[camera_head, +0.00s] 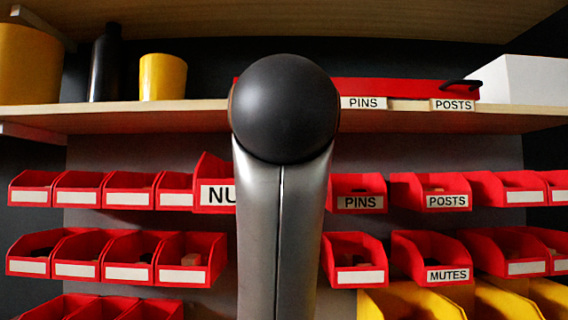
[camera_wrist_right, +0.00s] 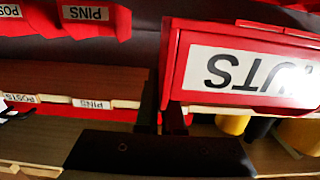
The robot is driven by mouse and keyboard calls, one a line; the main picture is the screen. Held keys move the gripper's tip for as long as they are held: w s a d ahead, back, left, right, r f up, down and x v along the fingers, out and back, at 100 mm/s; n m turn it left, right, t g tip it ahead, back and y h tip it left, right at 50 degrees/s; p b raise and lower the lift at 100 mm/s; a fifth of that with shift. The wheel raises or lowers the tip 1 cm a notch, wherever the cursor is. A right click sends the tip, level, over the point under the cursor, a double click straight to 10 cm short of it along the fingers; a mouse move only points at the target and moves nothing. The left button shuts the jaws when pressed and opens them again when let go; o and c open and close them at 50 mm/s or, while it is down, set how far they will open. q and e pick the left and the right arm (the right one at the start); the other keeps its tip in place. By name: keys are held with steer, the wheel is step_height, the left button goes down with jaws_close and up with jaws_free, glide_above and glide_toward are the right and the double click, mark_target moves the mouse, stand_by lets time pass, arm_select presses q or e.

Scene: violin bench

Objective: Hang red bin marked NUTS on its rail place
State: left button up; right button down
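The red bin marked NUTS (camera_head: 215,193) shows partly in the head view, at the right end of the upper left row of bins. It looks larger and higher than its neighbours, and my arm hides its right part. In the right wrist view the bin (camera_wrist_right: 235,70) is close and upside down, its label partly cut off by glare. My right gripper (camera_wrist_right: 160,112) has its dark fingers close together at the bin's side edge and appears shut on its wall. The rail behind the bin is hidden. My left gripper is in neither view.
Rows of red bins hang left (camera_head: 127,190) and right (camera_head: 445,192), with PINS (camera_head: 360,194) just right of my arm. Above is a wooden shelf (camera_head: 180,115) with a yellow cup (camera_head: 162,77), a black bottle (camera_head: 105,65) and a white box (camera_head: 525,82). Yellow bins (camera_head: 410,302) are below right.

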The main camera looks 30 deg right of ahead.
steer(key=shift+w+d+r, duration=0.1)
steer(key=shift+w, duration=0.05)
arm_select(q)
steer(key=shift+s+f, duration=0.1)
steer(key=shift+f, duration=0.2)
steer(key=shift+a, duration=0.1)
